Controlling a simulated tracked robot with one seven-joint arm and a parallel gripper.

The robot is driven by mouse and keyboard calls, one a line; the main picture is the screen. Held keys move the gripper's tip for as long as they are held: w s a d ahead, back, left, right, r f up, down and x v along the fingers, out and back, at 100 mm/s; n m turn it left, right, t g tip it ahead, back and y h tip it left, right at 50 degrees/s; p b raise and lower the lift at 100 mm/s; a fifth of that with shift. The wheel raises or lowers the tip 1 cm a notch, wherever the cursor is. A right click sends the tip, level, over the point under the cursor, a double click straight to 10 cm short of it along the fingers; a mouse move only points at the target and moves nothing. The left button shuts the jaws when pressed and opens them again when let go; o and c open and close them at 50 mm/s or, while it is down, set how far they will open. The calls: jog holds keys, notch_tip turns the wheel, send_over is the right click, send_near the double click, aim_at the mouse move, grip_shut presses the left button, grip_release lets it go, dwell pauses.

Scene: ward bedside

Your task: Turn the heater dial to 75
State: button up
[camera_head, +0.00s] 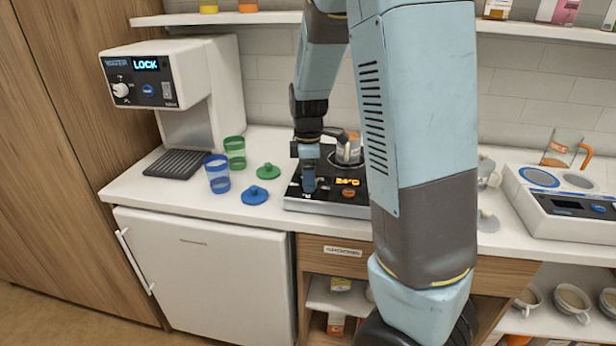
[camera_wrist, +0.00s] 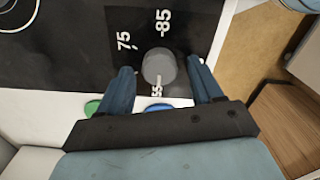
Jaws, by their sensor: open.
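The heater (camera_head: 300,204) is a flat black unit with an orange display (camera_head: 348,182) that seems to read 24°C. Its round grey dial (camera_wrist: 158,66) shows in the wrist view, with printed marks 75 and 85 beyond it and a partly hidden mark below. My gripper (camera_wrist: 159,70) is open, one blue finger on each side of the dial, with small gaps showing. In the head view my gripper (camera_head: 308,182) points down at the heater's front left and hides the dial.
A metal-and-glass vessel (camera_head: 348,150) stands at the heater's back. Green (camera_head: 235,152) and blue (camera_head: 217,174) cups and their lids lie left of it, beside a white dispenser (camera_head: 180,75) showing LOCK. A white scale-like unit (camera_head: 560,215) stands right.

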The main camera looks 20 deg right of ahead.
jog(key=shift+f, duration=0.1)
jog(key=c, duration=1.1)
